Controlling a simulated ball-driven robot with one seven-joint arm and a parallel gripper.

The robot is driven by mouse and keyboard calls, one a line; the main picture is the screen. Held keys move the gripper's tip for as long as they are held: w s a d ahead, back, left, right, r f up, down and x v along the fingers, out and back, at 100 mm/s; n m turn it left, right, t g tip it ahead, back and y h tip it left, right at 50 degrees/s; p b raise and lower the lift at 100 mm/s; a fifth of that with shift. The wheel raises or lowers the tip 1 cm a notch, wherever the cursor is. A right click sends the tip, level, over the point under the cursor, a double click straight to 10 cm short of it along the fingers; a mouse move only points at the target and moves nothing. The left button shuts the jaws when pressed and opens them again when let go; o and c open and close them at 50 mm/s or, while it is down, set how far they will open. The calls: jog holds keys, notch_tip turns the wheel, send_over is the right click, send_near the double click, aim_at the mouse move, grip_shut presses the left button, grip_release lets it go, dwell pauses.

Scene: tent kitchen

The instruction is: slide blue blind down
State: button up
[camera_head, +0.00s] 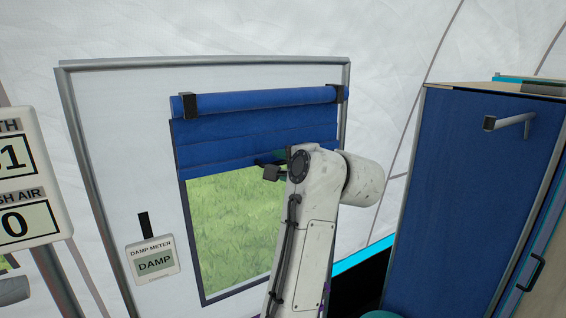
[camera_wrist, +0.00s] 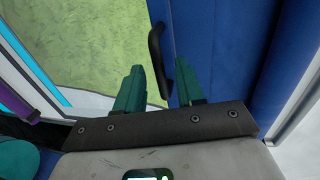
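The blue blind (camera_head: 245,140) hangs from a roll at the top of the window and covers its upper part. It also fills much of the wrist view (camera_wrist: 220,50). A black handle (camera_wrist: 157,50) sits at the blind's lower edge in the wrist view. My gripper (camera_wrist: 160,82) has its two teal fingers apart, with the handle's near end between them; I see a gap on each side, and contact cannot be told. In the head view my gripper (camera_head: 271,170) is at the blind's lower edge, largely hidden behind my arm.
Grass shows through the open lower window (camera_head: 230,230). A damp meter (camera_head: 153,260) reading DAMP hangs on the panel left of the window. A blue cabinet (camera_head: 455,190) with a protruding bracket (camera_head: 510,124) stands at the right. A display board (camera_head: 25,180) is at the far left.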

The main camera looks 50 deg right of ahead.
jog(key=shift+w, duration=0.1)
jog(key=shift+c, duration=0.2)
grip_shut()
dwell(0.5)
